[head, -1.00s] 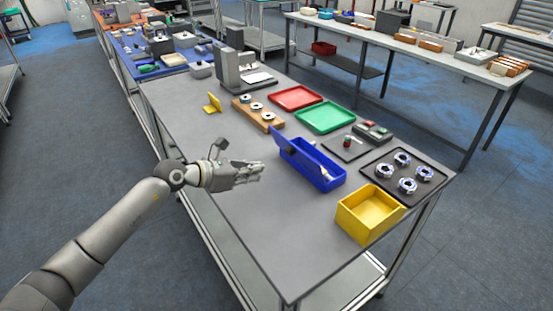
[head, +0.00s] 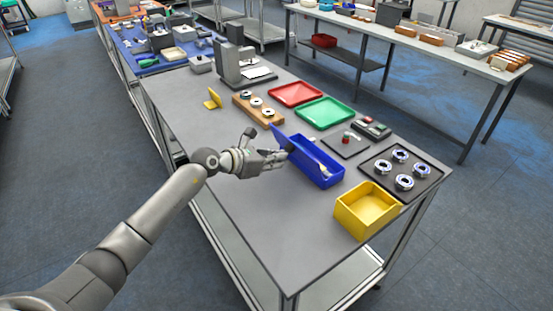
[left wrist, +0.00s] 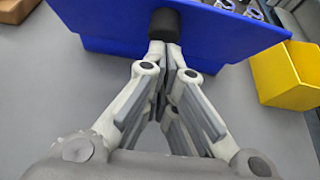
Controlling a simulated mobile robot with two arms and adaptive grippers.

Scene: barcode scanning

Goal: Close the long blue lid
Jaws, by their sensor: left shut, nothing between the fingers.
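The long blue box (head: 322,176) stands on the grey table, open at the top, with a pale object inside it. Its blue lid (head: 279,137) is tilted up along the box's left side. In the left wrist view the blue lid (left wrist: 110,22) spans the top, and a dark round knob (left wrist: 164,25) sits on it. My left gripper (head: 285,155) is shut and empty, with its fingertips at the lid's outer face. In the left wrist view the fingertips (left wrist: 166,50) are just below the knob; I cannot tell whether they touch it. My right gripper is not in view.
A yellow bin (head: 366,211) stands in front of the box, and a black tray (head: 425,181) with several round parts lies to its right. Green (head: 325,112) and red (head: 295,94) trays lie behind. The table left of the box is clear.

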